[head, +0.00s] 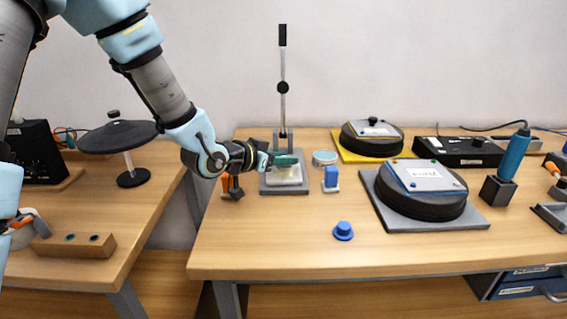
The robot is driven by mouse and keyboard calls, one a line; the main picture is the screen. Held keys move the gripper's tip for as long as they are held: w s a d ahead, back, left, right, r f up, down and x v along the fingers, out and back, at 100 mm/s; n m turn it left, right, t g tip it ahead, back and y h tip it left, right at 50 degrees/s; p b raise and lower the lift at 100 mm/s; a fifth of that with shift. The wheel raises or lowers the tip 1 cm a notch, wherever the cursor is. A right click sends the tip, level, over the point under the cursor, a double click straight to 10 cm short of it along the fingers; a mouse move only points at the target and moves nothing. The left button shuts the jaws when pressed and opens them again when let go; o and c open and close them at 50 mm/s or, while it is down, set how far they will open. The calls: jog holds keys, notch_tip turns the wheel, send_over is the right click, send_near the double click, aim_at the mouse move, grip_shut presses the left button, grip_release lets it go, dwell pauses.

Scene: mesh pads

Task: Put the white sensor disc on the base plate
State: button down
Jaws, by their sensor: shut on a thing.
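My gripper (285,160) is low over the grey base plate (300,188) of the upright stand, reaching in from the left. It is shut, with a dark green part at its tips. A white, rounded piece, which looks like the white sensor disc (285,177), shows directly below the tips, over the plate. The tips hide its upper edge. I cannot tell whether it touches the plate.
The stand's post (283,100) rises behind my gripper. A small pale round dish (324,158) and a blue-and-white block (331,178) stand close on the right. A blue knob (343,231) lies in front. A large black disc (430,205) stands further right. The front left of the table is clear.

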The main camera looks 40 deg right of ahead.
jog(key=shift+f, duration=0.65)
jog(key=shift+f, duration=0.25)
jog(key=c, duration=0.6)
grip_release()
jog(key=shift+r, duration=0.1)
jog(key=shift+r, duration=0.1)
jog(key=shift+a+r, duration=0.1)
jog(key=shift+r, duration=0.05)
jog(key=v, duration=1.1)
jog(key=shift+a+b, duration=0.4)
jog(key=shift+b, duration=0.05)
